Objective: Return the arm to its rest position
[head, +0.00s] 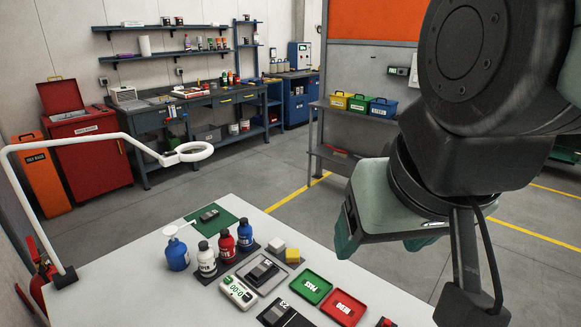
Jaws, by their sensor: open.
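My arm fills the right side of the head view, with its large dark joint at the top right. My gripper (383,243) hangs below the wrist, above the right part of the white table (125,293). Its pale housing partly hides the teal fingers, which are apart. I see nothing held between them. The gripper is clear of the items on the table.
On the table are a blue pump bottle (177,254), several capped bottles (226,246), a timer (238,292), a green tray (311,288) and a red tray (343,307). A white lamp (188,153) arches over the left side. Open floor lies behind.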

